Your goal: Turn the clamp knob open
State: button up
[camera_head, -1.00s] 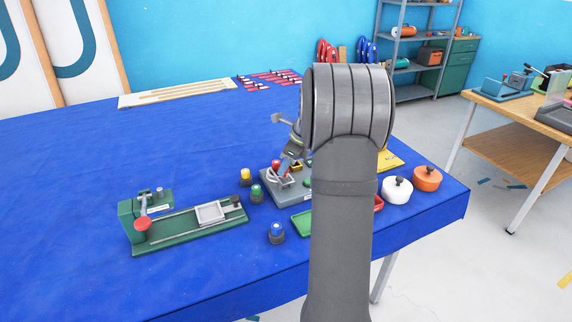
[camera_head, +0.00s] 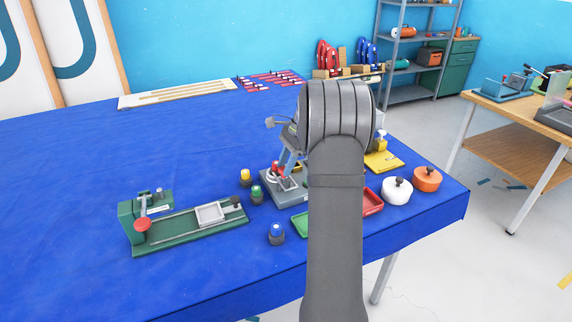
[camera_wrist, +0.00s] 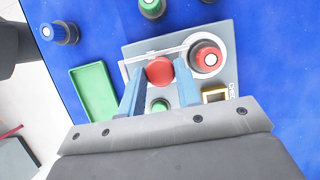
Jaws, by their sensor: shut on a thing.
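The red clamp knob (camera_wrist: 160,70) stands on a grey fixture plate (camera_wrist: 140,47) in the wrist view. A thin pale bar runs beside it. My gripper (camera_wrist: 160,80) has its two blue fingers on either side of the knob and is shut on it. To the right of the knob, a red round piece with a white centre (camera_wrist: 207,57) sits in a white ring on the same plate. In the head view the grey fixture (camera_head: 284,200) is partly hidden by my arm, and I cannot make out the grip there.
Beside the fixture are a green tray (camera_wrist: 94,92), blue (camera_wrist: 60,32), green (camera_head: 256,192) and yellow (camera_head: 245,176) capped pieces, and a red tray (camera_head: 373,203). White (camera_head: 397,192) and orange (camera_head: 427,180) pots stand right. A green rail fixture (camera_head: 185,235) lies left. The far left cloth is clear.

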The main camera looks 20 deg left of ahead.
jog(key=n, duration=0.2)
jog(key=n+h, duration=0.1)
jog(key=n, duration=0.1)
jog(key=shift+w+a+n+g+h, duration=0.15)
jog(key=shift+n+g+h, duration=0.15)
jog(key=shift+g, duration=0.1)
jog(key=n, duration=0.2)
jog(key=n+h, duration=0.1)
jog(key=n, duration=0.1)
jog(key=shift+a+h, duration=0.1)
jog(key=shift+h, duration=0.2)
jog(key=shift+n, duration=0.3)
jog(key=o, duration=0.9)
jog(key=shift+o, duration=0.2)
jog(key=v, duration=0.7)
jog(key=shift+w+r, duration=0.15)
jog(key=shift+w, duration=0.1)
